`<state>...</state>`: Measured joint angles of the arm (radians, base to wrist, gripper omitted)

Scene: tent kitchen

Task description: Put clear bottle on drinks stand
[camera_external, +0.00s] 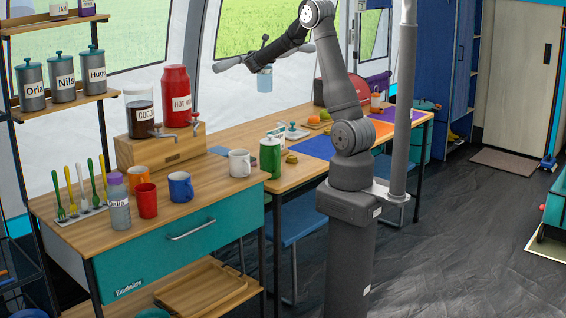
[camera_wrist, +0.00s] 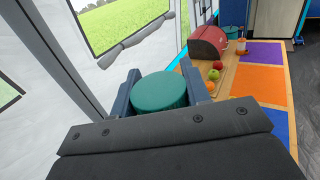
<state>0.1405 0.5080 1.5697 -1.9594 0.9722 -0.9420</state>
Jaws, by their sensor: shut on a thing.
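My gripper (camera_external: 263,69) is high above the back of the wooden table, shut on a clear bottle (camera_external: 264,82) that hangs below it. In the wrist view, the bottle's round teal lid (camera_wrist: 160,93) sits between the two fingers; its body is hidden there. A wooden drinks stand (camera_external: 160,150) with taps is on the counter, left of and below my gripper. It bears a cocoa jar (camera_external: 139,112) and a red hot milk container (camera_external: 176,98). The bottle is well apart from the stand.
A purple-lidded bottle (camera_external: 119,208) and a cutlery rack (camera_external: 80,214) are at the counter's left. A green canister (camera_external: 270,158) is on the table. A shelf (camera_external: 60,105) with labelled canisters is left.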

